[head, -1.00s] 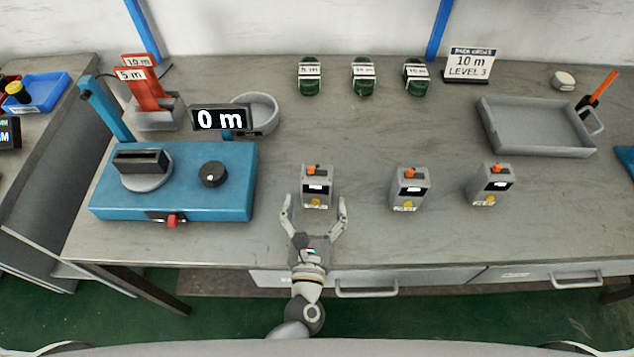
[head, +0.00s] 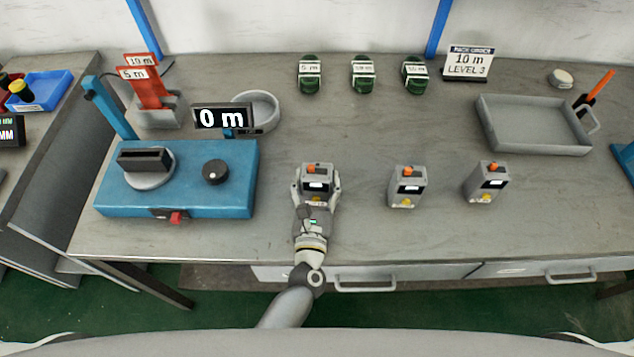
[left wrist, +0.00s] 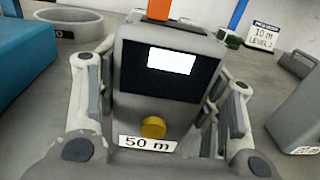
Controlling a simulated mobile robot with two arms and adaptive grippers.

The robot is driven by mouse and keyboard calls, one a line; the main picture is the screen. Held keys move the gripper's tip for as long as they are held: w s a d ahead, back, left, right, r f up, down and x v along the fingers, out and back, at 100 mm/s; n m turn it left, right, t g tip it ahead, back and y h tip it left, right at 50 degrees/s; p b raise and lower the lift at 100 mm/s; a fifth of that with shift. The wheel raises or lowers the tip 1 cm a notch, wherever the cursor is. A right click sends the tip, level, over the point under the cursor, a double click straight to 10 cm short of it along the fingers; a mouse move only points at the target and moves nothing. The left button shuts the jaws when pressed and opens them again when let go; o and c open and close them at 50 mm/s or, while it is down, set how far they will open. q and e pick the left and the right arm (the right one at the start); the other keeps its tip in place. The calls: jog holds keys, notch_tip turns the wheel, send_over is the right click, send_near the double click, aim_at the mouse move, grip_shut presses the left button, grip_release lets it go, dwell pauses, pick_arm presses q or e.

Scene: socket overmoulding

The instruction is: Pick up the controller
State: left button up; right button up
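A grey controller (head: 317,179) with a dark face, lit white screen, orange top part and yellow knob stands upright on the bench. In the left wrist view this controller (left wrist: 160,80) fills the middle, and its label reads 50 m. My left gripper (head: 317,186) has its fingers against both sides of it. The controller appears to rest on the bench. Two similar controllers stand to the right, one in the middle (head: 407,187) and one farther right (head: 487,182). My right gripper is not in view.
A blue machine (head: 232,185) with a 0 m display (head: 222,117) stands left. A grey tray (head: 535,148) lies at the right. Green coils (head: 362,75) and a 10 m LEVEL 3 sign (head: 468,65) stand at the back. The bench between is clear.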

pick_arm(q)
jog(key=c, duration=0.4)
jog(key=shift+r, duration=0.1)
jog(key=shift+r+p, duration=0.65)
jog(key=shift+r, duration=0.15)
jog(key=s+r+p, duration=0.1)
jog(key=r+p, duration=0.1)
jog(key=s+r+p, duration=0.3)
jog(key=r, duration=0.2)
jog(key=shift+s+p, duration=0.2)
jog(key=shift+p, duration=0.2)
jog(key=s+r+p, duration=0.1)
jog(key=s+r, duration=0.3)
jog(key=s, duration=0.5)
jog(key=shift+s+r+p, duration=0.15)
jog(key=shift+s+p, duration=0.2)
jog(key=o, duration=0.6)
jog(key=c, duration=0.5)
